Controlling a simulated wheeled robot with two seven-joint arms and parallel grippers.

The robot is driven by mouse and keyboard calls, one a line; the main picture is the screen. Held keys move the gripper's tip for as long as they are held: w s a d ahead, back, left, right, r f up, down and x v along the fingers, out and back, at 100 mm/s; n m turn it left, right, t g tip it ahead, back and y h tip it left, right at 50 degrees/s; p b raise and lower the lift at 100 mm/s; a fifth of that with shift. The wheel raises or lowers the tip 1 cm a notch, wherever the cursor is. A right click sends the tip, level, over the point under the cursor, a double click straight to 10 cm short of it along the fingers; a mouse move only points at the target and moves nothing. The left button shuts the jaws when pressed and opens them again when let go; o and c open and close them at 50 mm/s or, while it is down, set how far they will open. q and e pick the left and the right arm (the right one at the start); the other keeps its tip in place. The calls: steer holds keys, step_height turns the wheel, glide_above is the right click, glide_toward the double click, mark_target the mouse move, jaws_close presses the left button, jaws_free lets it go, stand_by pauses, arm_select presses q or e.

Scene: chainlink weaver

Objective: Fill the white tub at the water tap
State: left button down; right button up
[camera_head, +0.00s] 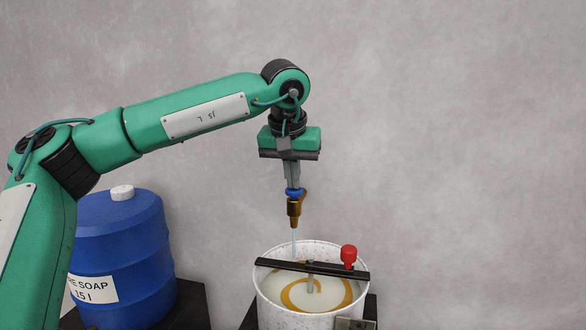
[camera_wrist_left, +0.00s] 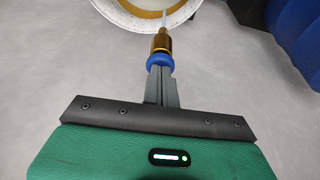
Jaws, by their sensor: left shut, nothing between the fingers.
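The white tub (camera_head: 279,312) stands upright at the lower middle of the head view. It holds pale liquid with an amber swirl (camera_head: 296,297). The brass water tap (camera_head: 294,211) hangs above the tub, with a blue handle (camera_head: 295,192) on top. A thin water stream (camera_head: 294,243) runs from the tap down into the tub. My left gripper (camera_head: 292,184) points down, its fingers shut with nothing between them, right at the blue handle. In the left wrist view the fingertips (camera_wrist_left: 161,70) meet the blue handle (camera_wrist_left: 160,61). My right gripper is not in view.
A blue soap drum (camera_head: 125,240) stands to the left on a dark stand. The grey wall on the right is bare.

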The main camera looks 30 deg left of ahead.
arm_select(q)
steer(key=shift+s+f, duration=0.1)
steer(key=shift+f, duration=0.3)
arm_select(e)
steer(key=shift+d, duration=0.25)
